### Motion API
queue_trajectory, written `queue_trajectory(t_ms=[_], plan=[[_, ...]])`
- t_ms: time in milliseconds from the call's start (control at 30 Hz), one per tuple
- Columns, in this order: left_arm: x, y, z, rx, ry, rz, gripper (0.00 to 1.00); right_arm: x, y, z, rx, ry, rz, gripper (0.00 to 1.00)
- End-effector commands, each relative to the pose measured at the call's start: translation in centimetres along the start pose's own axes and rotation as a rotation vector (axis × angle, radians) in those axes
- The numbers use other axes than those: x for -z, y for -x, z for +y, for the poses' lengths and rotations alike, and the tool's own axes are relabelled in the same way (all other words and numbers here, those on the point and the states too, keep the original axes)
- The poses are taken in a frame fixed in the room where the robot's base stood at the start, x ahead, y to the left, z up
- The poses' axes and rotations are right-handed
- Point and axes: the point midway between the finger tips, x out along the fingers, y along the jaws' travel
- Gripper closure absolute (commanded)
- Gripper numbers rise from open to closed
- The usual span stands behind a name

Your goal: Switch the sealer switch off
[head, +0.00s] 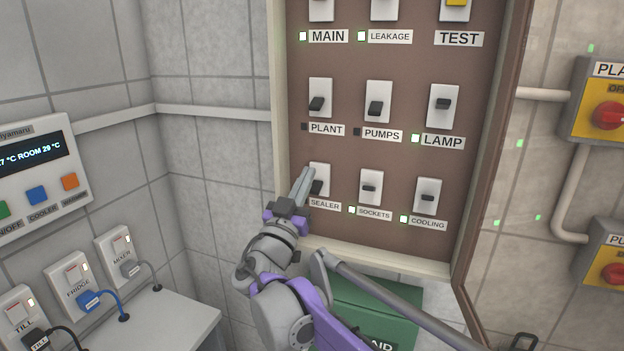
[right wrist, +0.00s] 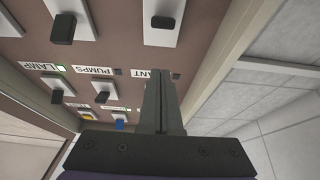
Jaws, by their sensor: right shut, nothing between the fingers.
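The sealer switch (head: 322,170) is a white plate with a black lever, in the bottom row of the brown panel, left column. Its lever sits low on the plate, like the plant lever. The SEALER label (head: 323,204) is below it, and any lamp beside the label is hidden behind my gripper. My right gripper (head: 306,172) is shut and empty, its fingertips over the plate's left side, just beside the lever; I cannot tell if they touch. In the right wrist view, the likely sealer switch (right wrist: 177,34) is at top centre, and the shut fingers (right wrist: 160,75) point up the panel.
The sockets switch (head: 370,178) is close on the right, its lamp green. The plant switch (head: 320,86) is above, its lamp dark. The cabinet's pale frame (head: 281,120) runs close on the left. A green box (head: 395,300) is below.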

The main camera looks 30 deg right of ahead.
Motion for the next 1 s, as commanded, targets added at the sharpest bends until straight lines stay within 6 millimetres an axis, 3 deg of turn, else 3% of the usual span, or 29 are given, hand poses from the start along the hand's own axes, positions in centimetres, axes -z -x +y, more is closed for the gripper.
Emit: queue_trajectory(t_ms=[33,200,400,600,1000], plan=[[0.7,0.8,0.0,0.000,0.000,0.005,0.50,0.9,0.3,-0.3,0.001,-0.004,0.002,1.00],[-0.4,-0.5,0.0,0.000,0.000,-0.003,0.50,-1.4,4.8,-0.2,0.003,-0.002,-0.001,1.00],[-0.8,-1.0,0.0,0.000,0.000,-0.005,0.50,-2.5,8.0,-0.2,0.001,-0.001,0.000,1.00],[-0.9,-1.1,0.0,0.000,0.000,-0.006,0.50,-2.9,9.3,-0.1,0.000,0.000,0.000,1.00],[-0.9,-1.1,0.0,0.000,0.000,-0.006,0.50,-2.9,9.3,-0.1,-0.001,0.000,0.001,1.00]])
